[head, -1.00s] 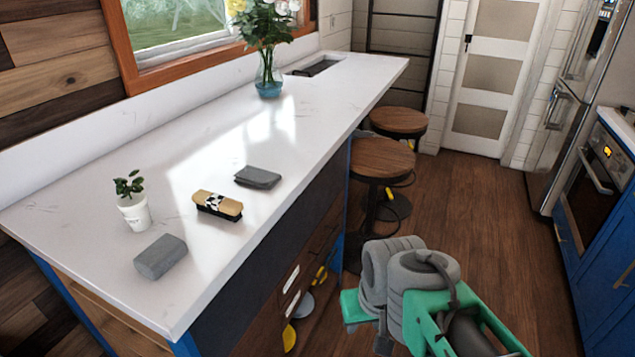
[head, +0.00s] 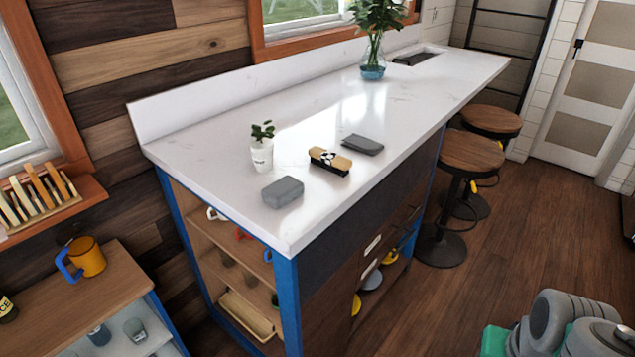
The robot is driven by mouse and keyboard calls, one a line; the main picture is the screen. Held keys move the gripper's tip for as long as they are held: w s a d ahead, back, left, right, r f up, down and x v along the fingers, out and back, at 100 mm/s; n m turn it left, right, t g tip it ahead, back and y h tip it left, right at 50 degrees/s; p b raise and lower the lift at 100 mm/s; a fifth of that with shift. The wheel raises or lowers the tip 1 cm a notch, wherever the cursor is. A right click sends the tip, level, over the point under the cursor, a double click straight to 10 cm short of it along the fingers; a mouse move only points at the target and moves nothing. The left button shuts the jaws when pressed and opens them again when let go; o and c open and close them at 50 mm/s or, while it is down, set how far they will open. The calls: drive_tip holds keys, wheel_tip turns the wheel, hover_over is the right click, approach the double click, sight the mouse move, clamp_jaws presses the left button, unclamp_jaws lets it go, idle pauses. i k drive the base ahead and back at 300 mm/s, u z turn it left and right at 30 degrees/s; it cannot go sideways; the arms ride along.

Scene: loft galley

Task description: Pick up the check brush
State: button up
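The check brush (head: 330,161) lies on the white countertop (head: 215,137), near its front edge. It has a tan wooden back with a black-and-white checked patch and dark bristles below. A grey block (head: 283,192) lies to its left and nearer, and a dark grey flat item (head: 362,144) lies to its right and farther. Nothing touches the brush. Part of my grey and green arm shows at the bottom right, well away from the counter. My gripper's fingers are not visible.
A small potted plant (head: 262,148) stands left of the brush. A flower vase (head: 373,60) stands farther back. Two stools (head: 472,152) stand along the counter's right side. A low shelf with an orange mug (head: 87,256) is at lower left.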

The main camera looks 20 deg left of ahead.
sight(340, 165)
drive_tip(key=k, duration=0.4)
drive_tip(key=u, duration=1)
drive_tip(key=i, duration=1)
drive_tip(key=u, duration=0.05)
drive_tip(key=k, duration=0.5)
drive_tip(key=z, duration=1.6)
drive_tip(key=i, duration=0.95)
drive_tip(key=u, duration=3.25)
